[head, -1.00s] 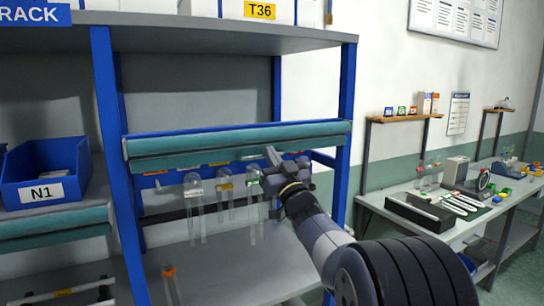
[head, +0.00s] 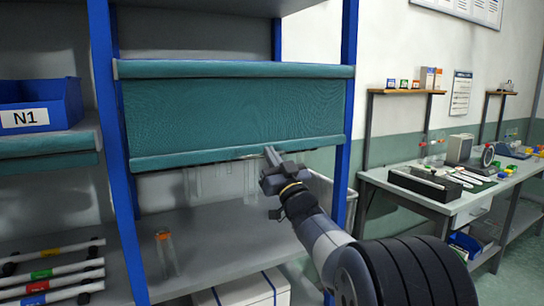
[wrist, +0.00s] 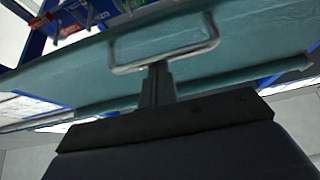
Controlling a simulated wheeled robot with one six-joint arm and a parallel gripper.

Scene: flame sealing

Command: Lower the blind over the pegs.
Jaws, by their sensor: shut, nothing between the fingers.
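The teal blind (head: 235,112) hangs unrolled between the blue posts, its bottom bar (head: 225,156) well below the top roller. It hides the pegs in the head view. The lower ends of clear glass tubes (head: 194,183) show faintly under the bar. My gripper (head: 271,156) is shut and empty at the bar, right of its middle. In the wrist view, the blind's wire pull handle (wrist: 165,66) lies across the tips of my closed fingers (wrist: 157,80). I cannot tell whether they touch it.
A lone tube with an orange cap (head: 165,245) stands at the lower shelf's left. A white box (head: 243,290) is below. A blue N1 bin (head: 40,103) sits on the left rack. A side bench (head: 440,202) with tools stands at right.

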